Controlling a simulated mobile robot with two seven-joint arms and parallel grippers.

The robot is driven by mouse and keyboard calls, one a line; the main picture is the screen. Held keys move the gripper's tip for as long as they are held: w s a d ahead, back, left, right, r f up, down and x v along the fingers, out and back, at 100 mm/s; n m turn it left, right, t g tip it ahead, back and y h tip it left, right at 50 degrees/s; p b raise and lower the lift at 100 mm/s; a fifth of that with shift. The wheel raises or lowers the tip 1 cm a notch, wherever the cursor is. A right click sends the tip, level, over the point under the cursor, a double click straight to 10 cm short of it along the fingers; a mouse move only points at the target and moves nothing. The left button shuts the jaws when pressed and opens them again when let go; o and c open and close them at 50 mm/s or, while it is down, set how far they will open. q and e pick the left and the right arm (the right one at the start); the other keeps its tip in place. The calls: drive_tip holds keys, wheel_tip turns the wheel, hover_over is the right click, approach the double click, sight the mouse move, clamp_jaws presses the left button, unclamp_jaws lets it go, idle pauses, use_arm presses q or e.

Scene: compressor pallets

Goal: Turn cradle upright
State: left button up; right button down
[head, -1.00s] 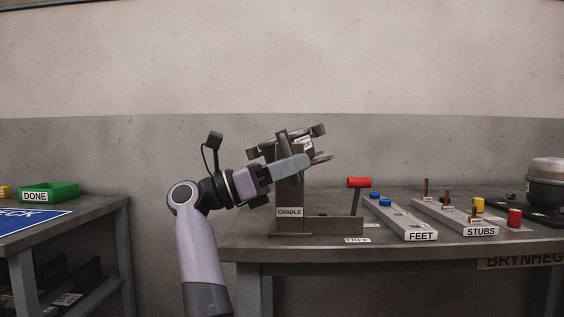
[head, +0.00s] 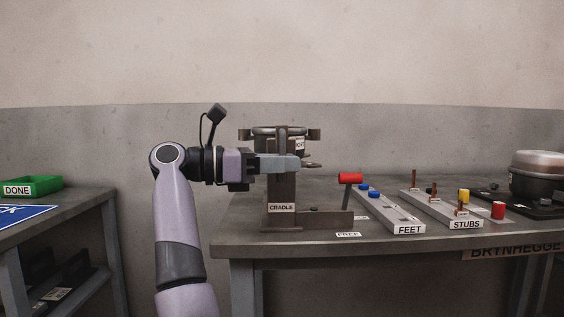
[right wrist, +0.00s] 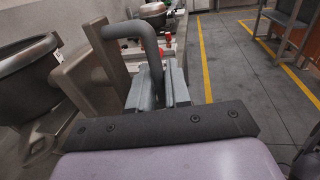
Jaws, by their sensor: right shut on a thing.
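The cradle stand (head: 281,190) stands at the left end of the workbench. Its upper frame holds a dark round vessel (head: 264,134) that now sits level, with lugs out to both sides. A label on it is partly hidden. My right gripper (head: 284,163) lies horizontally across the front of the stand and is shut on the cradle's grey bent handle. In the right wrist view the handle (right wrist: 150,45) comes down between the fingers (right wrist: 160,88), beside the vessel (right wrist: 28,85). A red-topped lever (head: 350,179) stands upright at the cradle's right, above a FREE label (head: 348,234). My left gripper is not in view.
To the right on the workbench (head: 232,222) are the FEET tray (head: 400,216) with blue pieces, the STUBS tray (head: 440,209), yellow and red cylinders, and a compressor (head: 538,178). A green DONE bin (head: 35,185) is on the left table. A gap separates the tables.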

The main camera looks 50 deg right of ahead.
drive_tip(key=c, duration=1.3)
unclamp_jaws()
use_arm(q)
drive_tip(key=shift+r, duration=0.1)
use_arm(e)
drive_tip(key=shift+o, duration=0.2)
use_arm(q)
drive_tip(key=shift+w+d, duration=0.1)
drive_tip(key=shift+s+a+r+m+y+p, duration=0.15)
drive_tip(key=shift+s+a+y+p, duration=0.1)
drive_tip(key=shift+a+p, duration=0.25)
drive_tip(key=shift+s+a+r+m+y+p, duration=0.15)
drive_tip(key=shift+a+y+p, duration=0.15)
drive_tip(key=shift+p, duration=0.2)
use_arm(e)
drive_tip(key=v, duration=0.7)
